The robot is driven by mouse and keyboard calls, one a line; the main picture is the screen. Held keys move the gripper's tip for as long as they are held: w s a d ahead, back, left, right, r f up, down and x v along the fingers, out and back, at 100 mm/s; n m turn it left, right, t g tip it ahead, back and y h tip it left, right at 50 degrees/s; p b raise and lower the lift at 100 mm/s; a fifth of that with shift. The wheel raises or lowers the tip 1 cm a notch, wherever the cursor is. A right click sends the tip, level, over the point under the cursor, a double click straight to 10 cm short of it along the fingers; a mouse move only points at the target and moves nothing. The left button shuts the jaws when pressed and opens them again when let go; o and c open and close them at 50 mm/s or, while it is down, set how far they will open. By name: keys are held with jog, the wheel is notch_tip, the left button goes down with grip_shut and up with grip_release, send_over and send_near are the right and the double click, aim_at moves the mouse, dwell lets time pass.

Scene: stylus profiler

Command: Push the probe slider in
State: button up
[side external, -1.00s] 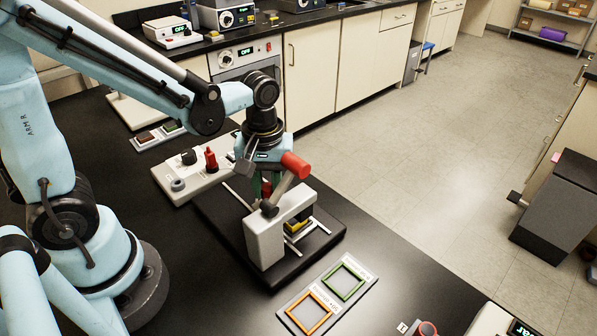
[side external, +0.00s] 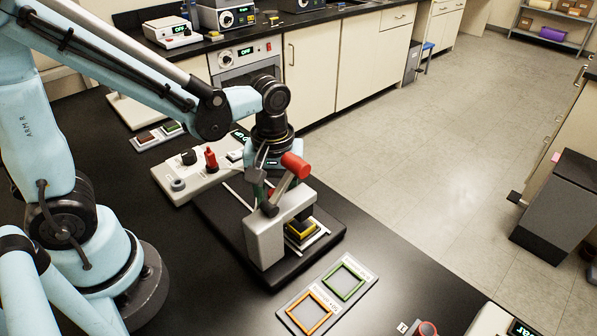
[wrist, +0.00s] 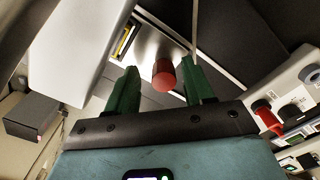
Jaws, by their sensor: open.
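The profiler is a white bridge (side external: 264,237) on a black base (side external: 292,272). The probe slider, a pale plate (side external: 318,240) on rails, carries a yellow and black block (side external: 301,230) and sticks out at the bridge's right side. In the wrist view, a red cylindrical knob (wrist: 163,76) stands over the silvery plate (wrist: 153,45), with the yellow-edged block (wrist: 125,40) beyond. My gripper (wrist: 159,70) is open, its green fingers on either side of the knob; contact cannot be told. In the side view, the lever and bridge partly hide my gripper.
A lever with a red grip (side external: 295,165) rises over the bridge close to my wrist. A control box (side external: 190,178) with a red switch stands behind left. A panel with green and orange frames (side external: 327,297) lies at the front right. Bare black bench lies at the front left.

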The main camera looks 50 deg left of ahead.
notch_tip(320, 180, up, 12)
dwell(0.7)
dwell(0.4)
jog(key=s+a+f+m+t, duration=0.1)
jog(key=a+f+m+t, duration=0.2)
jog(key=a+m+t, duration=0.2)
jog(key=m+t, duration=0.2)
jog(key=m, duration=0.2)
jog(key=shift+a, duration=0.15)
